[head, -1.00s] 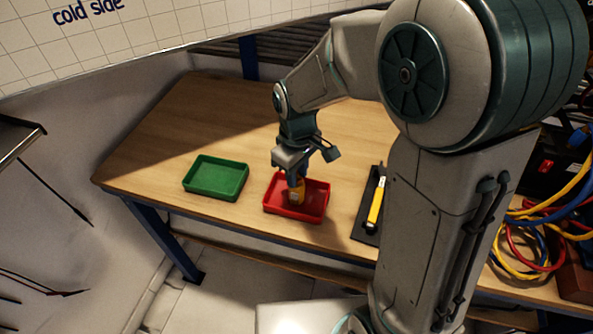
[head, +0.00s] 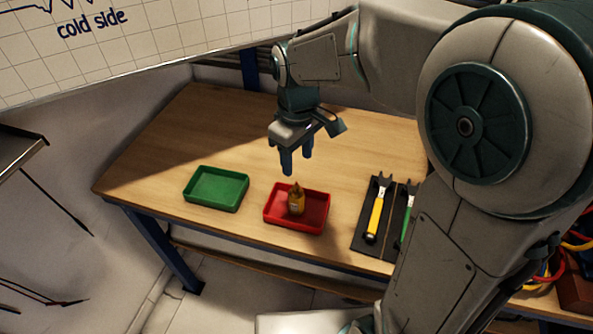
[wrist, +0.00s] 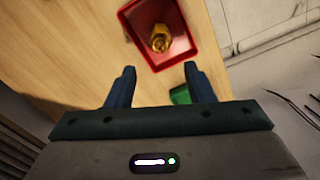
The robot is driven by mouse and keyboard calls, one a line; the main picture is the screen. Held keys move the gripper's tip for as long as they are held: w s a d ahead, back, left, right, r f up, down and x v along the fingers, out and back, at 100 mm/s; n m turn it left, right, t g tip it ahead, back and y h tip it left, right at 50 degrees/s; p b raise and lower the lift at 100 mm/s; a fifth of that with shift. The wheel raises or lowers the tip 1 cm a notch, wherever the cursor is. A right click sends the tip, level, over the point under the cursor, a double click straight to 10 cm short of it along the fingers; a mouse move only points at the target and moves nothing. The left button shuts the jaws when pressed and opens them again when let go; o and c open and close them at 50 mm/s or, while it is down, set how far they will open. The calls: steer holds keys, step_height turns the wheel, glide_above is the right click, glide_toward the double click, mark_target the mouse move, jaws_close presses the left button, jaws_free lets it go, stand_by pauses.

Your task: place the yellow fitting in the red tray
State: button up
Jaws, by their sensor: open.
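The yellow fitting (head: 297,202) stands inside the red tray (head: 322,213) on the wooden bench. In the wrist view the fitting (wrist: 160,38) lies within the walls of the red tray (wrist: 185,52), ahead of my fingers. My gripper (head: 297,168) is open and empty, raised above and slightly behind the fitting, clear of it. In the wrist view my gripper (wrist: 158,85) shows its two fingers spread with nothing between them but the bench and a bit of green tray.
A green tray (head: 216,189) sits left of the red one; it looks empty. A dark mat (head: 362,240) at the right holds a yellow-handled tool (head: 376,212) and a green-handled tool (head: 407,215). The bench (head: 160,150) behind the trays is clear.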

steer(key=s+d+r+m+t, duration=0.1)
steer(key=s+d+m+t, duration=0.1)
steer(key=s+d+m, duration=0.7)
steer(key=s+d, duration=0.2)
steer(key=s, duration=0.1)
steer(key=shift+d+m+t, duration=0.3)
steer(key=shift+d+t, duration=0.1)
steer(key=shift+r+p, duration=0.25)
steer(key=shift+p, duration=0.05)
stand_by(0.5)
